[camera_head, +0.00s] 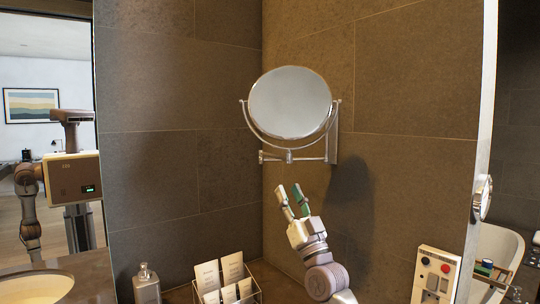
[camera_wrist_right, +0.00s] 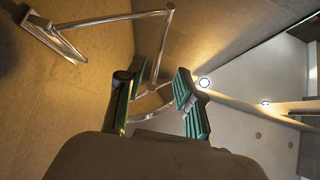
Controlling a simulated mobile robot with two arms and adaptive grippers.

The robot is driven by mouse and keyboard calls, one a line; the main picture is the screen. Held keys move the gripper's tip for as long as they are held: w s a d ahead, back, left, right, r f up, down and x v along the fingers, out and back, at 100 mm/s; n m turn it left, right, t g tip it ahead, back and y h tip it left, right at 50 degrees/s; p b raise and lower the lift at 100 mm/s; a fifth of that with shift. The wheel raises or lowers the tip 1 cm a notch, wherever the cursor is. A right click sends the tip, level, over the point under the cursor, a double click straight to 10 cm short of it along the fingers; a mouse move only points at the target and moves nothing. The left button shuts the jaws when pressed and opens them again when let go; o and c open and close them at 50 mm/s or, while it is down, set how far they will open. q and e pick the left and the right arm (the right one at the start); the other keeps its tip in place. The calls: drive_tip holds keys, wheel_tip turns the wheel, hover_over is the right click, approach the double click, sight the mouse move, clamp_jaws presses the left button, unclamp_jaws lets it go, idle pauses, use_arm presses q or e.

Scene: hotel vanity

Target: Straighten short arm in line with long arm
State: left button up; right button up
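A round mirror (camera_head: 290,102) in a metal yoke stands on a folding chrome bracket (camera_head: 290,157), fixed to the right wall by an upright wall plate (camera_head: 333,134). In the right wrist view one straight arm (camera_wrist_right: 112,19) runs from the wall plate (camera_wrist_right: 50,36) to a joint, where a second arm (camera_wrist_right: 163,48) bends off at a sharp angle. My right gripper (camera_head: 290,188) is below the bracket, fingers pointing up. Its green-padded fingers (camera_wrist_right: 156,92) are apart, with bracket parts showing between and beyond them. Whether they touch is unclear. My left gripper is out of view.
A soap bottle (camera_head: 146,284) and a wire rack (camera_head: 256,296) with cards stand at the lower left. A panel with coloured knobs (camera_head: 435,275) is at the lower right. The wall (camera_head: 410,80) beside the mirror is bare.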

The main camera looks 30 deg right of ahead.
sight(273, 156)
drive_tip(key=p+x, duration=0.3)
drive_tip(key=x, duration=0.8)
drive_tip(key=shift+w+r, duration=0.15)
drive_tip(key=shift+r, duration=0.15)
drive_tip(key=shift+w, duration=0.15)
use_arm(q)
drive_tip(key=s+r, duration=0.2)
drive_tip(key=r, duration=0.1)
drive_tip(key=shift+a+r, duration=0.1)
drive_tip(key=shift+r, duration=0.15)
use_arm(e)
clamp_jaws()
